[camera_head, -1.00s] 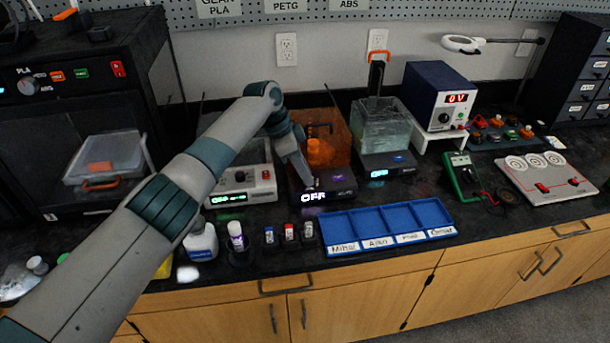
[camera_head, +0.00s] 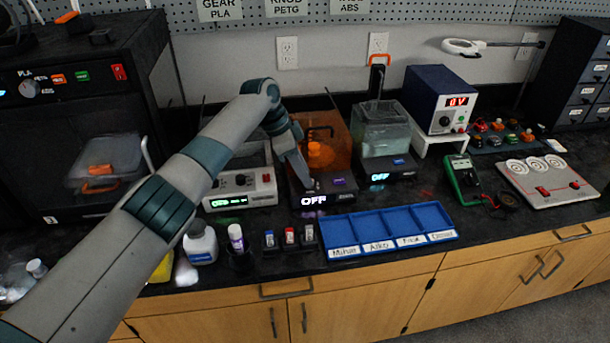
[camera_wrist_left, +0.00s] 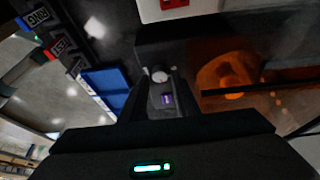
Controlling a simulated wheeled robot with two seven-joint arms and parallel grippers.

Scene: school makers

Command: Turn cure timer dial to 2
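The cure station has an orange see-through hood (camera_head: 324,150) on a black base (camera_head: 340,192), and its display (camera_head: 313,200) reads OFF. My left gripper (camera_head: 308,187) is down at the left front of this base, and its tips hide the dial in the head view. In the left wrist view, the pale round dial (camera_wrist_left: 158,75) lies between the two dark fingers of my left gripper (camera_wrist_left: 161,72). The fingers are apart, one on each side of the dial. I cannot tell whether they touch it. My right gripper is not in view.
A power supply (camera_head: 437,97) stands farther right.

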